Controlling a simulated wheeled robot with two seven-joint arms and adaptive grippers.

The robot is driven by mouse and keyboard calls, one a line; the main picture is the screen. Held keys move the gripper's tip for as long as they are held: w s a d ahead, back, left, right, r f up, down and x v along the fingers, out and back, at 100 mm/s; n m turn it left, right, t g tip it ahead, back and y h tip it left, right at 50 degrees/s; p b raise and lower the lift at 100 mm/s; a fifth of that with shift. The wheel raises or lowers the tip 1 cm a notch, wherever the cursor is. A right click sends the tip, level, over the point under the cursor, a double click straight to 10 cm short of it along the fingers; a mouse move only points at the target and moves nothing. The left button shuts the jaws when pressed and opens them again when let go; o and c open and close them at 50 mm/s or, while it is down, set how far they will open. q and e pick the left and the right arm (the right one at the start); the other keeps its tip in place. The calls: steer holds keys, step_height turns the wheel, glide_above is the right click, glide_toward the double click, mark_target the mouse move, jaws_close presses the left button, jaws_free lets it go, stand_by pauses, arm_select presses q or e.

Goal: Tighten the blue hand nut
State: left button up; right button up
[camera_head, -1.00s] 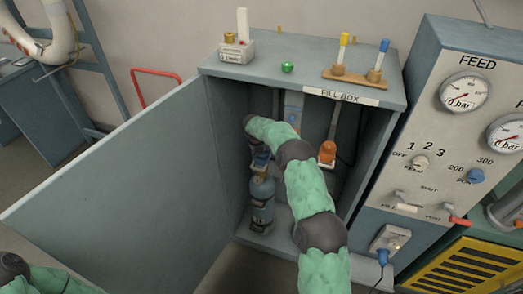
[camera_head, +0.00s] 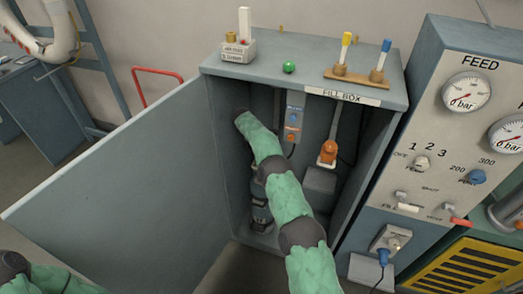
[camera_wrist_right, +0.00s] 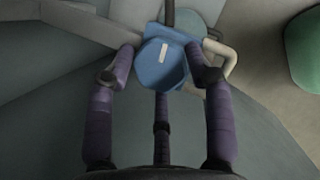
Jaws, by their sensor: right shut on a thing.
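The blue hand nut (camera_wrist_right: 175,72), with a pale mark on its face, shows in the right wrist view. My right gripper (camera_wrist_right: 161,52) has its purple fingers around the nut, one on each side, and is shut on it. A third finger lies below it. A light bent pipe (camera_wrist_right: 230,60) and a dark stem (camera_wrist_right: 170,15) adjoin the nut. Only part of my left arm shows at the bottom left.
The box door (camera_head: 120,185) stands open to the left. An orange fitting (camera_head: 328,152) sits on a grey block (camera_head: 320,182) inside, right of my arm. A blue panel with an orange knob (camera_head: 292,136) is on the back wall. The gauge console (camera_head: 455,150) borders the box on the right.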

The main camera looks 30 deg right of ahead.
steer(key=shift+d+r+m, duration=0.3)
steer(key=shift+d+r, duration=0.05)
steer(key=shift+d, duration=0.15)
steer(key=o, duration=1.1)
steer(key=shift+s+d, duration=0.1)
steer(key=shift+a+f, duration=0.2)
steer(key=shift+a, duration=0.1)
steer(key=v, duration=1.2)
